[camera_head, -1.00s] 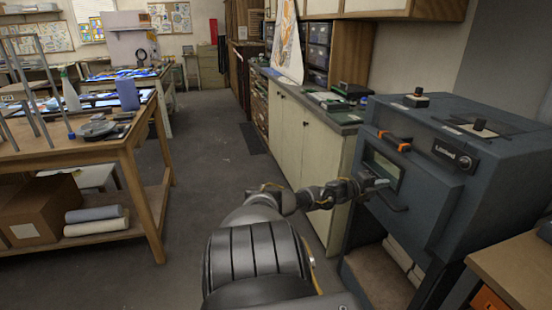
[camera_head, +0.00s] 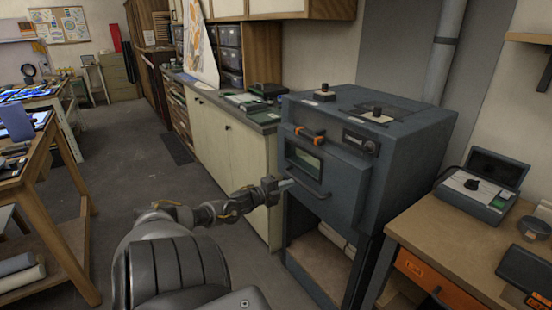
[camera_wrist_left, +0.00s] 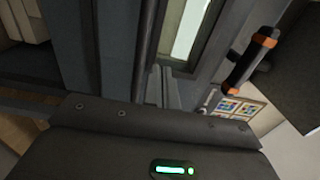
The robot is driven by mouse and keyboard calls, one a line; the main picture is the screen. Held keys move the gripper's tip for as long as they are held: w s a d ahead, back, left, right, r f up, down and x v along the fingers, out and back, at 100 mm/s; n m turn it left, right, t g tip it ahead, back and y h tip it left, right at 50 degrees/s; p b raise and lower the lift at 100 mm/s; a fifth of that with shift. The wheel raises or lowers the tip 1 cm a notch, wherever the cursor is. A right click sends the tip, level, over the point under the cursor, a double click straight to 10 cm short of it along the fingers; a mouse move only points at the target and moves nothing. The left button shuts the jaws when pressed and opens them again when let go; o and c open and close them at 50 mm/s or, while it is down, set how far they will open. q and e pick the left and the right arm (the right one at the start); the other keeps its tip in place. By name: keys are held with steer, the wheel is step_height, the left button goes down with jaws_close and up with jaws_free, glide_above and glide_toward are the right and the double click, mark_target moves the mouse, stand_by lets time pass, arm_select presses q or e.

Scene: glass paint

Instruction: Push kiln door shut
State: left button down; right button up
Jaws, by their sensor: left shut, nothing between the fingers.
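The kiln (camera_head: 385,130) is a blue-grey box on a stand, right of centre in the head view. Its door (camera_head: 320,170) has a small window, a dark bar handle and an orange-and-black latch handle (camera_head: 310,134). The door appears closed or nearly closed against the body; I cannot tell if a gap is left. My left gripper (camera_head: 286,185) is shut and empty at the left side of the door, near the window and bar handle. In the left wrist view the door's window frame (camera_wrist_left: 192,40) and orange-ended handle (camera_wrist_left: 252,58) are close ahead. Contact is unclear.
A wooden bench (camera_head: 470,240) with orange drawers and a dark case (camera_head: 485,185) stands right of the kiln. Cream cabinets (camera_head: 225,150) run behind it. A wooden worktable (camera_head: 50,200) is at the left. The floor between is clear.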

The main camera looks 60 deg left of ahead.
arm_select(q)
steer(key=shift+s+d, duration=0.15)
steer(key=shift+s, duration=2.15)
